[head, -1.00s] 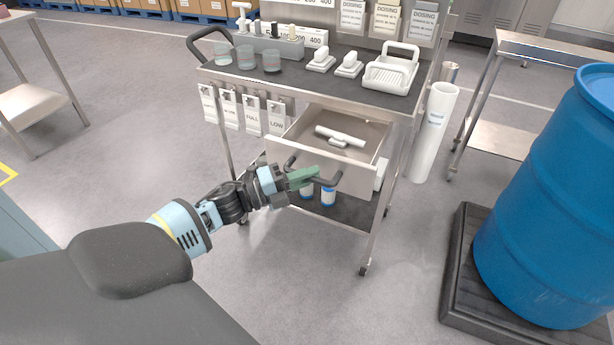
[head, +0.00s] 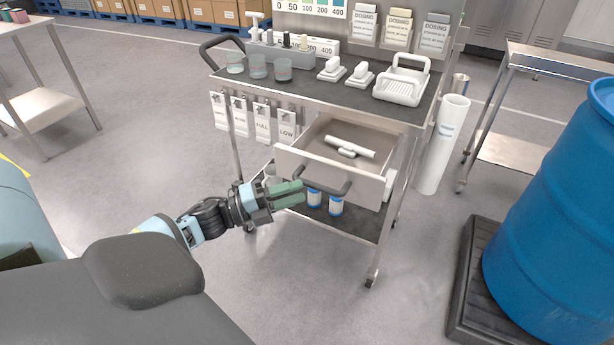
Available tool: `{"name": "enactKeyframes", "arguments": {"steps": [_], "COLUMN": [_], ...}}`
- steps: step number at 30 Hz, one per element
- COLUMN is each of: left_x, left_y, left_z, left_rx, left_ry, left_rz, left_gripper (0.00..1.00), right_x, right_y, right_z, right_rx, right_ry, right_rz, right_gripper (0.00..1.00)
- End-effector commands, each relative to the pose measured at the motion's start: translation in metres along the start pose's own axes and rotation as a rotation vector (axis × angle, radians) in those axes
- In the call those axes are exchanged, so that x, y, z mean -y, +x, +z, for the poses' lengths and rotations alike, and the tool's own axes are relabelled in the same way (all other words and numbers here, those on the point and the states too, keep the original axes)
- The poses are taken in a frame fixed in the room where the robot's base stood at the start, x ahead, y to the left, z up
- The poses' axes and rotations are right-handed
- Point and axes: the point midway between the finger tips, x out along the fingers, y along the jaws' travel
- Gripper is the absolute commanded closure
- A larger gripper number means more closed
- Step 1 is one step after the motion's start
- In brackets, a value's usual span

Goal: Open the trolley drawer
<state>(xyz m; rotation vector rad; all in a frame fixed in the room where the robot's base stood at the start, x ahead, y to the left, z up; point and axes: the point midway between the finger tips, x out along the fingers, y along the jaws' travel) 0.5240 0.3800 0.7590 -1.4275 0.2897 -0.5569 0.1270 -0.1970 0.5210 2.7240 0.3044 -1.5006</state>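The trolley drawer (head: 330,175) is pulled out from under the trolley's top, and its inside shows. A white T-shaped item (head: 352,147) lies in it. The drawer's dark bar handle (head: 338,191) is on its front. My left gripper (head: 303,192) is in front of the drawer at the handle's left part, with its two green fingers apart. The fingers hide part of the handle, and I cannot tell whether they touch it. My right gripper is not in view.
The trolley top (head: 300,88) carries beakers, a grey rack and white items. Tags (head: 262,122) hang on its left side. A blue drum (head: 560,220) on a dark pallet (head: 470,290) stands at right. Floor left of the trolley is clear.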

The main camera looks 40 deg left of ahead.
Motion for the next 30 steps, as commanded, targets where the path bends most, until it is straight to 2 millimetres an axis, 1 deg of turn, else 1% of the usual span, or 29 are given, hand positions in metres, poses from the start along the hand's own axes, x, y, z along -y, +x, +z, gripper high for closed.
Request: {"name": "enactKeyframes", "arguments": {"steps": [1, 3, 7, 25, 28, 30], "left_x": [-0.001, -0.001, 0.0, 0.0, -0.01, -0.026], "left_y": [-0.007, -0.013, -0.019, -0.02, -0.024, -0.031], "left_z": [0.0, -0.001, 0.0, -0.001, -0.009, -0.024], "left_rx": [0.0, 0.0, 0.0, 0.001, 0.019, 0.055], "left_ry": [-0.001, -0.001, 0.001, -0.002, -0.049, -0.135], "left_rz": [0.001, 0.001, 0.0, 0.0, 0.015, 0.043], "left_gripper": [0.64, 0.64, 0.64, 0.64, 0.64, 0.64], "right_x": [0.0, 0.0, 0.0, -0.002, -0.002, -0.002], "right_y": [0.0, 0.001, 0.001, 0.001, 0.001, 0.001], "right_z": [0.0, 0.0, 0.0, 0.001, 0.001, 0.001], "right_rx": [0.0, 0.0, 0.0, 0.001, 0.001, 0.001], "right_ry": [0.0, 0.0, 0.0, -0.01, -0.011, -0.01], "right_rz": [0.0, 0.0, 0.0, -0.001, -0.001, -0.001], "right_gripper": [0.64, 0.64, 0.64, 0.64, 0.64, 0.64]}}
